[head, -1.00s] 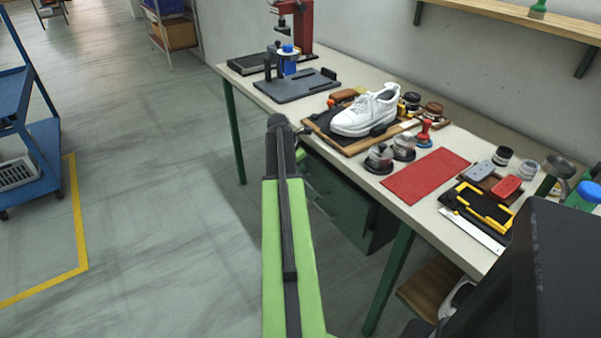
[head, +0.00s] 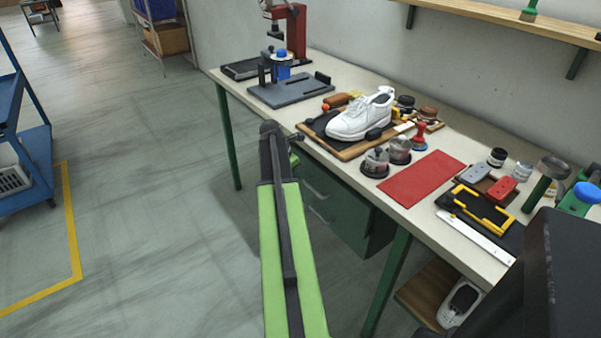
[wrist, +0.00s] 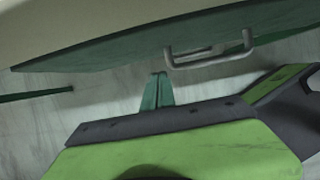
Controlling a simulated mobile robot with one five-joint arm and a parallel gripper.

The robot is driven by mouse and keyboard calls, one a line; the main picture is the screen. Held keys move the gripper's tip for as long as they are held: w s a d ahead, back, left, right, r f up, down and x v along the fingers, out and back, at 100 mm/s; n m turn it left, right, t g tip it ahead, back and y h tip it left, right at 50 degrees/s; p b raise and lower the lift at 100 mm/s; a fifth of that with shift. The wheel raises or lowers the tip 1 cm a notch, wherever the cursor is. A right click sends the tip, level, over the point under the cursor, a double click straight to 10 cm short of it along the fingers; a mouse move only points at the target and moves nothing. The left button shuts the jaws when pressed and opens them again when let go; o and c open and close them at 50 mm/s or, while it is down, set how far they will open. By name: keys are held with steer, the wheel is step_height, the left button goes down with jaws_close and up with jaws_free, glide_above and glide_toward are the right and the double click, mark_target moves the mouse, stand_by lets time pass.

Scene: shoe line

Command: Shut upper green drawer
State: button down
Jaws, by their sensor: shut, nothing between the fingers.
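The green drawer unit (head: 350,210) hangs under the workbench in the head view, with pale handles on its left-facing front. My arm hides part of its upper front. In the wrist view, a green drawer front (wrist: 110,52) with a grey bar handle (wrist: 208,57) runs slantwise below the pale bench edge. How far the upper drawer stands out is hard to tell. My gripper (wrist: 158,75) is shut and empty, its narrow green fingers just left of and below the handle in the picture, apparently apart from it. In the head view, the fingers are mostly hidden behind my arm.
The workbench top (head: 345,165) carries a white shoe (head: 360,117), a red mat (head: 422,178) and several tools. A green bench leg (head: 388,285) stands right of my arm, near a low wooden shelf (head: 420,300). The floor to the left is clear up to a blue cart (head: 30,150).

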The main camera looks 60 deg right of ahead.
steer(key=a+p+v, duration=0.1)
steer(key=p+v, duration=0.8)
steer(key=v, duration=0.1)
steer(key=shift+w, duration=0.25)
